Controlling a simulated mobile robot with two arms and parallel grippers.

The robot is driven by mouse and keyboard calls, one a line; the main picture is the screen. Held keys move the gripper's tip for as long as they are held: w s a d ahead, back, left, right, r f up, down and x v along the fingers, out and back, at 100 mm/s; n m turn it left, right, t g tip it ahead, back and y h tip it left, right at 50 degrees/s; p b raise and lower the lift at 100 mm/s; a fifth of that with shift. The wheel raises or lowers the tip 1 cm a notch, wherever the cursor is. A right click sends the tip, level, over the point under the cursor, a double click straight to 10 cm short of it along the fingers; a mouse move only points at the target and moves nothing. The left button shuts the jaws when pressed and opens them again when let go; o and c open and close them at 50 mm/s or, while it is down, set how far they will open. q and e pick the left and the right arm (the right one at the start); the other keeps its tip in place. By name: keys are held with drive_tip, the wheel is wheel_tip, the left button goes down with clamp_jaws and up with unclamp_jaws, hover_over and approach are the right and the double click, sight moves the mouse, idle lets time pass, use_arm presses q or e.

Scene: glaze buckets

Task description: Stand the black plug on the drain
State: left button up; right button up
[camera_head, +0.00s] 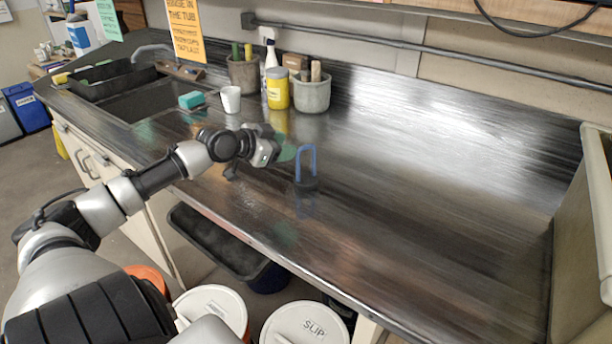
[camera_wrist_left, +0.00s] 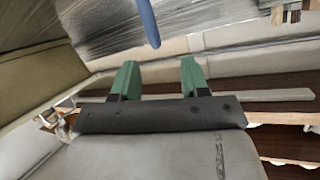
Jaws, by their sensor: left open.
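The black plug (camera_head: 307,184) stands upright on the dark counter and carries a tall blue loop handle (camera_head: 314,160). Part of the blue handle (camera_wrist_left: 147,22) hangs into the top of the left wrist view, ahead of the gap between the fingers. My left gripper (camera_head: 284,154) is just left of the handle in the head view. In the left wrist view my left gripper (camera_wrist_left: 158,76) has its green fingertips apart with nothing between them. The dark sink basin (camera_head: 150,100) is at the left of the counter; I cannot make out the drain. My right gripper is not in view.
A white cup (camera_head: 230,99), a teal sponge (camera_head: 192,100), a yellow jar (camera_head: 277,88) and a grey pot (camera_head: 311,93) stand near the sink. A black tray (camera_head: 108,82) is at the sink's far side. The counter right of the plug is clear. Lidded buckets (camera_head: 305,325) stand below.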

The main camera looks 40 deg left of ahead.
sight(307, 147)
use_arm(q)
drive_tip(key=x, duration=0.3)
drive_tip(key=shift+w+d+p, duration=0.3)
drive_tip(key=shift+w+p, duration=0.05)
drive_tip(key=shift+p, duration=0.05)
drive_tip(key=shift+p+x, duration=0.5)
drive_tip(key=shift+x, duration=1.4)
drive_tip(key=shift+f, duration=0.15)
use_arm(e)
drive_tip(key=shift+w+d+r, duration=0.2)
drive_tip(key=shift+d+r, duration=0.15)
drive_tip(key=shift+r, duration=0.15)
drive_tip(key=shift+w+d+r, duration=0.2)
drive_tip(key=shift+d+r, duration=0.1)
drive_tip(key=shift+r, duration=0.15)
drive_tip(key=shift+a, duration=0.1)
use_arm(q)
drive_tip(key=shift+s, duration=0.1)
drive_tip(key=shift+c, duration=0.6)
clamp_jaws()
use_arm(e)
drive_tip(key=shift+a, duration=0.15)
